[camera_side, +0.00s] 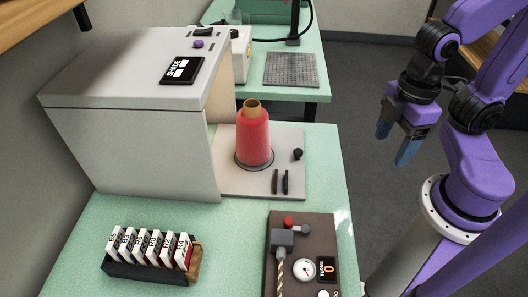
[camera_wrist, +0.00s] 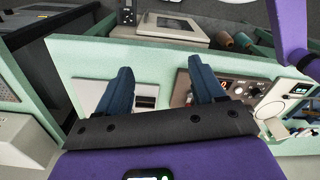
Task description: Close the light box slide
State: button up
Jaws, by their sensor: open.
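The light box (camera_side: 130,150) is a large pale grey housing on the left of the green table in the side view. Its flat slide (camera_side: 232,184) sticks out to the right from the open side. A red yarn cone (camera_side: 254,142) stands upright on the slide. Two dark upright handle pieces (camera_side: 280,182) and a black knob (camera_side: 298,154) are near its outer end. My gripper (camera_side: 393,147) is open and empty, off to the right beyond the table edge and apart from the slide. Its blue fingers also show spread in the wrist view (camera_wrist: 160,64).
A rack of labelled cards (camera_side: 148,258) stands at the table's front left. A grey grid mat (camera_side: 291,69) is on the table behind. The space between my gripper and the slide looks clear.

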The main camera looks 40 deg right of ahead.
jog(key=shift+w+d+f, duration=0.1)
jog(key=shift+w+f, duration=0.05)
jog(key=shift+w, duration=0.05)
jog(key=c, duration=0.5)
jog(key=shift+w+d+f+m+g+h, duration=0.25)
jog(key=shift+w+f+m+g, duration=0.15)
jog(key=shift+m, duration=0.2)
jog(key=shift+w+d+f+m+g+h, duration=0.2)
jog(key=shift+w+m+g, duration=0.1)
jog(key=shift+w+m, duration=0.25)
grip_shut()
jog(key=w+d+f+m+t+y, duration=0.2)
jog(key=w+d+f+m+y, duration=0.25)
jog(key=m, duration=0.65)
jog(key=w+d+f+m+t+y, duration=0.25)
jog(key=m+y, duration=0.35)
jog(key=m, duration=0.4)
jog(key=w+d+f+m+t+y, duration=0.1)
jog(key=w+d+f+m+y, duration=0.35)
jog(key=m, duration=0.65)
jog(key=shift+t+y, duration=0.25)
jog(key=x, duration=0.9)
jog(key=r+x, duration=0.1)
jog(key=x, duration=0.4)
